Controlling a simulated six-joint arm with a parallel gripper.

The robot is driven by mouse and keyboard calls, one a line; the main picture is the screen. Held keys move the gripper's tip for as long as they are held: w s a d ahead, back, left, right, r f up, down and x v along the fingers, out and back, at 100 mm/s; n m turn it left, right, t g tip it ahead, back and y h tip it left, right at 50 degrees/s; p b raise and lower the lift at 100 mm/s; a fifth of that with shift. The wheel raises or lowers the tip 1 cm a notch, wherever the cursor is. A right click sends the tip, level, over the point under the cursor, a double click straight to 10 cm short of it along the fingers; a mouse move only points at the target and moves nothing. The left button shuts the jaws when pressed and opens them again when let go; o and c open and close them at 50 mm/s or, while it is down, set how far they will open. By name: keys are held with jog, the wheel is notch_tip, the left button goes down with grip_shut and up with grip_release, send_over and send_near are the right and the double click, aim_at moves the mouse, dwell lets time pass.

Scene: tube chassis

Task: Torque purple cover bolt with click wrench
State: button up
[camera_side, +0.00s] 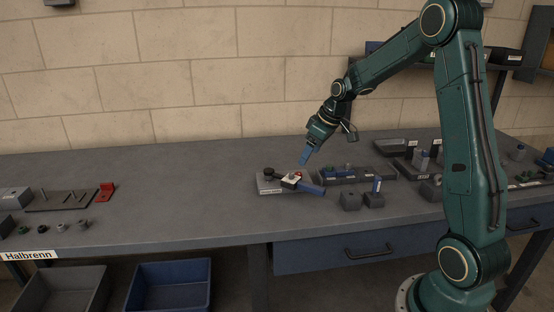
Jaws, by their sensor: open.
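My gripper (306,157) hangs over the middle of the bench, pointing down. It is open, with its blue fingertips above a small grey fixture plate (268,187). On the plate are a dark round knob, a whitish block (291,180) and a small red part (298,174). A tool with a blue handle (311,188), possibly the click wrench, lies across the plate's right side, below the fingertips. The fingertips look apart from it, but the exact gap is hard to judge. I cannot make out a purple cover bolt at this size.
A dark tray (350,177) with blue and green parts lies just right of the fixture. Grey blocks (350,201) stand in front of it, one holding a blue-handled item. A dark rack (70,200) and red bracket (106,191) lie at left. The bench between is clear.

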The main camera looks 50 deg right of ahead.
jog(key=shift+v, duration=1.35)
jog(key=shift+f, duration=0.1)
jog(key=c, duration=1.1)
jog(key=shift+d+f+n, duration=0.1)
jog(key=shift+n, duration=0.4)
jog(key=c, duration=0.4)
jog(key=shift+d+f+n, duration=0.1)
jog(key=shift+f+n, duration=0.05)
jog(key=shift+n, duration=0.25)
grip_shut()
jog(key=f+n+g, duration=0.1)
jog(key=n, duration=0.4)
jog(key=d+f+n+g, duration=0.1)
jog(key=f+n+g, duration=0.1)
jog(key=n, duration=0.3)
jog(key=s+d+f+n+g, duration=0.1)
jog(key=f+n, duration=0.1)
jog(key=n, duration=0.3)
jog(key=shift+d+f+n, duration=0.15)
jog(key=shift+f+n, duration=0.05)
jog(key=shift+n, duration=0.2)
jog(key=shift+s+f, duration=0.1)
jog(key=shift+f, duration=3.4)
